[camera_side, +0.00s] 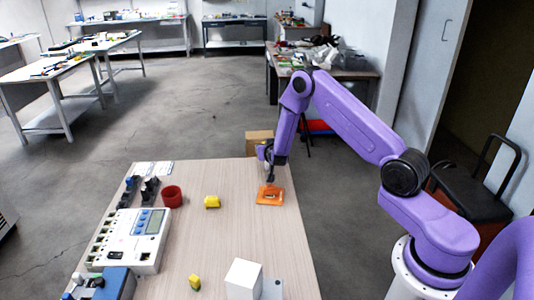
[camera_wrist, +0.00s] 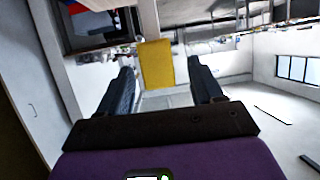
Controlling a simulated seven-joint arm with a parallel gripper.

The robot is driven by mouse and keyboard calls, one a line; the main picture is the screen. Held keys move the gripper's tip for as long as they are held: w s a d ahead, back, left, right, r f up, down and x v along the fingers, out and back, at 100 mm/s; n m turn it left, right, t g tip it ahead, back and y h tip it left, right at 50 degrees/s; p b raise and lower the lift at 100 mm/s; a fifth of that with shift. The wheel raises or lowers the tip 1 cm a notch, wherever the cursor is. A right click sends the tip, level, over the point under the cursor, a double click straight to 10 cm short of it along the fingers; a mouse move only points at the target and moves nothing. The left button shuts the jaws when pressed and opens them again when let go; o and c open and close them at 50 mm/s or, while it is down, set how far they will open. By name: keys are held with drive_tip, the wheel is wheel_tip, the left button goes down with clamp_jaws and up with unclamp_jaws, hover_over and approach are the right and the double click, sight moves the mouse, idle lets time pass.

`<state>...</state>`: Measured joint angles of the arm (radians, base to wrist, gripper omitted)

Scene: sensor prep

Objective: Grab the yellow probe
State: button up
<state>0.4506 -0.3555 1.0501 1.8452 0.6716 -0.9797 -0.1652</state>
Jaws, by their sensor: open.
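My gripper (camera_side: 270,178) points down over the orange holder (camera_side: 270,196) near the right edge of the table. In the wrist view its two dark fingers (camera_wrist: 160,70) are spread apart. A yellow block-like thing (camera_wrist: 157,62) shows between and beyond the fingertips, with gaps on both sides; I cannot tell which thing it is. In the side view one small yellow piece (camera_side: 212,202) lies mid-table, left of the gripper. Another yellow piece (camera_side: 195,282) lies near the front. I cannot tell which of these is the yellow probe.
On the table (camera_side: 235,235) are a red cup (camera_side: 172,196), a white meter box (camera_side: 130,240), a blue device (camera_side: 103,284) and a white block (camera_side: 244,279). Dark parts (camera_side: 150,189) stand at the left edge. A cardboard box (camera_side: 259,141) is behind. The middle of the table is mostly clear.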

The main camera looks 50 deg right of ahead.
drive_tip(key=shift+f+x, duration=0.2)
drive_tip(key=shift+x, duration=1.95)
drive_tip(key=shift+s, duration=0.1)
drive_tip(key=c, duration=1.1)
